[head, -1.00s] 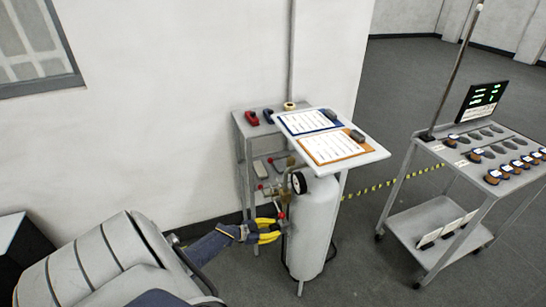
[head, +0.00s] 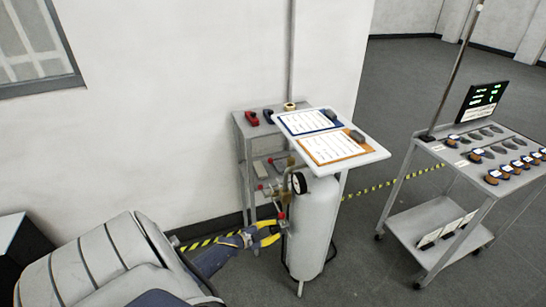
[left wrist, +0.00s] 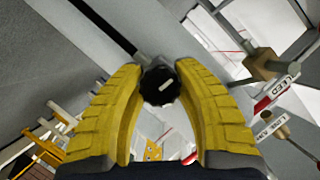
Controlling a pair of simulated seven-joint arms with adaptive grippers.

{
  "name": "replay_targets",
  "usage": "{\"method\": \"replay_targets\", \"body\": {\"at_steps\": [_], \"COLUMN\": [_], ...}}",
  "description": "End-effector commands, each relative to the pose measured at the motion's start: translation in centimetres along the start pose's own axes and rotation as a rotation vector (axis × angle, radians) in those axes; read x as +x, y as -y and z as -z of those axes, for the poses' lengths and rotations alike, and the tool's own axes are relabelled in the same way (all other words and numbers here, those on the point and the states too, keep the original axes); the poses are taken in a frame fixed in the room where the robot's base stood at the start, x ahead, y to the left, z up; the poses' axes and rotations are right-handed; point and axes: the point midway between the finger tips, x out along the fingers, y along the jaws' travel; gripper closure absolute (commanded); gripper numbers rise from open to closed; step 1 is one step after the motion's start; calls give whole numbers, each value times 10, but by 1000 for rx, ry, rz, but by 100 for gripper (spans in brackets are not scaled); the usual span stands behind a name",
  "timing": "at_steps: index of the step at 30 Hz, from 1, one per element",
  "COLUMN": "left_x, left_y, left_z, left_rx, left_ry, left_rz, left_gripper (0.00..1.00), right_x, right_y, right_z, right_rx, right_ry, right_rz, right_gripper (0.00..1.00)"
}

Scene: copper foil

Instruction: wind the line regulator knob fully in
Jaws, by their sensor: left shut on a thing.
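The regulator knob is a black, ridged round knob (left wrist: 160,83) with a white mark, seen in the left wrist view between the yellow fingertips. My left gripper (left wrist: 160,90) is shut on it, with one finger on each side; it also shows in the head view (head: 278,229), beside the white cylinder (head: 312,235). In the head view the knob itself is too small and covered to make out. The white mark on the knob lies tilted, rising to the right. A round gauge (head: 299,183) sits at the cylinder's upper left. My right gripper is not in view.
Red-handled valves and brass fittings (left wrist: 265,64) lie close to the right of the knob in the left wrist view. A small table with clipboards (head: 325,149) overhangs the cylinder. A trolley (head: 440,208) stands at the right. Open floor lies behind.

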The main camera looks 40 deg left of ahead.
Motion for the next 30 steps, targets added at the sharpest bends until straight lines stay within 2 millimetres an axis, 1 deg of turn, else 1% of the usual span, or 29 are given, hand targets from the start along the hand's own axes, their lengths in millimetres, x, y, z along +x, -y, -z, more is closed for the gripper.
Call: {"method": "replay_targets", "body": {"at_steps": [17,18,23,24,30], "left_x": [0,0,0,0,0], "left_y": [0,0,0,0,0], "left_z": [0,0,0,0,0], "left_rx": [29,29,29,29,28], "left_ry": [1,1,1,1,0], "left_rz": [13,13,13,12,12], "left_gripper": [97,62,43,41,41], "right_x": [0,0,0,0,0], "right_y": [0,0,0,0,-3], "right_z": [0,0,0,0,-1], "right_rx": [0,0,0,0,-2], "right_ry": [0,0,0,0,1], "right_rz": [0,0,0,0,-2], "right_gripper": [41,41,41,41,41]}}
